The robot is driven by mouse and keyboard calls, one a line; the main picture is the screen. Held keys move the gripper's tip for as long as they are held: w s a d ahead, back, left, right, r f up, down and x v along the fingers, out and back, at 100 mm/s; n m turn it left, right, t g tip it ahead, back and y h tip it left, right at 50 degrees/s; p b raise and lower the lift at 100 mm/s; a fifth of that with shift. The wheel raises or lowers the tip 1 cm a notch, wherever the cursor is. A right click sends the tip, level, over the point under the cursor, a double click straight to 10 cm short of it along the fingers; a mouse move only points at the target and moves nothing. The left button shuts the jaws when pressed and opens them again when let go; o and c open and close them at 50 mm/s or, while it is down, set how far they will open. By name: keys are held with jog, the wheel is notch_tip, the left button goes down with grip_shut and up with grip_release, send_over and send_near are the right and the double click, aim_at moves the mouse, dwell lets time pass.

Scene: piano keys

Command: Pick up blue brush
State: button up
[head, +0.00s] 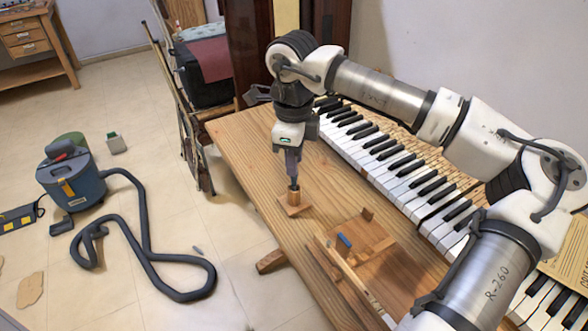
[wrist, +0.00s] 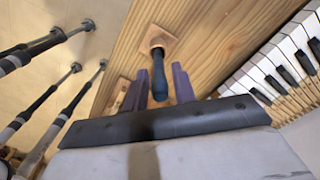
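The blue brush (wrist: 160,90) shows in the wrist view as a dark blue handle with a dark end. It stands in a small square wooden holder (wrist: 160,42). My gripper (wrist: 160,80) is open, with one dark finger on each side of the handle and a visible gap to each. In the head view my gripper (head: 292,178) points down right above the wooden holder (head: 295,206). There the fingers hide most of the brush.
The holder stands on a wooden bench (head: 250,150). A wooden tray (head: 385,262) with a small blue piece (head: 344,240) lies nearer. Piano keys (head: 400,170) run along the right. A vacuum cleaner (head: 72,180) stands on the floor at left.

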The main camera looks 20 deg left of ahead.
grip_shut()
jog(key=shift+r, duration=0.15)
notch_tip(320, 180, up, 20)
dwell(0.4)
jog(key=shift+c, duration=1.6)
grip_release()
grip_shut()
